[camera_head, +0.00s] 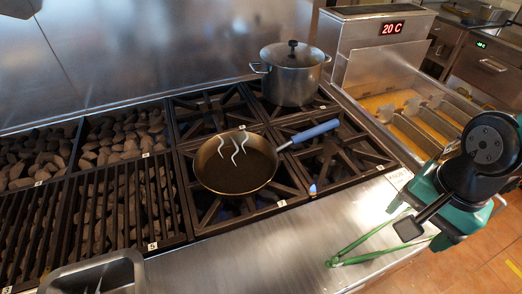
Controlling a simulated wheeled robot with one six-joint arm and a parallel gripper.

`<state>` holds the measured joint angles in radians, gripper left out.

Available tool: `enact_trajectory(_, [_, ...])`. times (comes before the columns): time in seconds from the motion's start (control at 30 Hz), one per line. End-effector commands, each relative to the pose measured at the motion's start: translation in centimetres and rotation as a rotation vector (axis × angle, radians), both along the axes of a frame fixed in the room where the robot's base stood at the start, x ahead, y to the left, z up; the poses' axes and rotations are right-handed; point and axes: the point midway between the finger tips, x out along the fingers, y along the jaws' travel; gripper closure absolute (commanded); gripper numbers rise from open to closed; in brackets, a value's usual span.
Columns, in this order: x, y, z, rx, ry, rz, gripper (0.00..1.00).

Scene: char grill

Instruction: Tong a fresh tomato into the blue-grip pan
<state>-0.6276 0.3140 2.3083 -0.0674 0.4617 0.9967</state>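The blue-grip pan (236,178) sits on a front burner of the range, its blue handle (315,131) pointing up and to the right. The pan looks empty, with white wavy steam marks above it. Green tongs (352,258) lie at the counter's front edge, their legs spread towards my arm. My gripper (410,226) is at the lower right, close to the tongs and partly hidden by my own dark and green arm. I cannot tell whether it touches or grips the tongs. No tomato can be made out.
A lidded steel pot (291,79) stands on the back right burner. A small flame (312,189) shows near the range front. Charcoal grates (118,212) fill the left. A metal container (92,276) is at the lower left. A fryer (392,75) reading 20 C stands right. The steel counter (250,248) is mostly clear.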

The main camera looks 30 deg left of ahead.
Motion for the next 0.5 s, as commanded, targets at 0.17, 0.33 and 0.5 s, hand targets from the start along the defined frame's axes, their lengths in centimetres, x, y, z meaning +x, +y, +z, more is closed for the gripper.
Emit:
enact_trajectory(0.17, [1.1, 2.2, -3.2, -0.103, -0.035, -0.251, 0.25])
enact_trajectory(0.33, [1.5, 2.8, -4.7, -0.129, -0.063, -0.348, 0.25])
enact_trajectory(0.5, [1.5, 2.8, -4.8, -0.129, -0.066, -0.356, 0.25])
